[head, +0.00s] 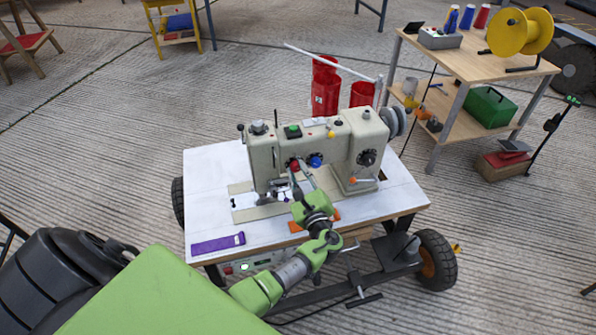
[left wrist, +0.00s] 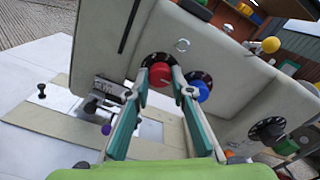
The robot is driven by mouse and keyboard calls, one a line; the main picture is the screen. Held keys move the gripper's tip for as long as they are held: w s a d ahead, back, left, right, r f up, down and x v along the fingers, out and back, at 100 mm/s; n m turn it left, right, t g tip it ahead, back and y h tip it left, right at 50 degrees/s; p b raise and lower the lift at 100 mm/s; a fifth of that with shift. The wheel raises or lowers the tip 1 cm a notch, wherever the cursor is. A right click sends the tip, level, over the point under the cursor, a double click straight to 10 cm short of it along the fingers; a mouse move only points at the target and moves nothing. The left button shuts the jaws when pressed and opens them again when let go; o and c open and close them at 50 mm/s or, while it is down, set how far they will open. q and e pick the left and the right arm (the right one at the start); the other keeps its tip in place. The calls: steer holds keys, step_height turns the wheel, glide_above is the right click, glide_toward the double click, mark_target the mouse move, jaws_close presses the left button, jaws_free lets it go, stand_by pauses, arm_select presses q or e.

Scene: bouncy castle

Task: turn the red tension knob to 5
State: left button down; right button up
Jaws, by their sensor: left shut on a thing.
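The red tension knob (head: 294,165) is on the front face of the cream sewing machine (head: 352,140), left of the blue knob (head: 316,160). In the left wrist view the red knob (left wrist: 160,74) sits between the two fingertips, on a black dial whose numbers I cannot read. A small white mark shows on the knob's lower part. My left gripper (head: 299,172) reaches up from the front and is shut on the red knob. Its fingers (left wrist: 159,80) lie on either side of the knob. The blue knob (left wrist: 197,91) is just beside the right finger. My right gripper is not seen.
The machine stands on a white wheeled table (head: 215,175). A purple strip (head: 218,243) lies at its front left. A black dial (head: 367,157) is farther right on the machine. Red bins (head: 325,88) stand behind. A wooden shelf table (head: 470,60) with a yellow reel is at the back right.

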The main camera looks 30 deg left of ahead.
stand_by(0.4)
arm_select(q)
steer(key=c, duration=1.8)
jaws_free()
steer(key=shift+s+d, duration=0.1)
steer(key=shift+d, duration=0.1)
steer(key=v, duration=1.1)
steer(key=shift+s+d, duration=0.15)
steer(key=shift+s, duration=0.1)
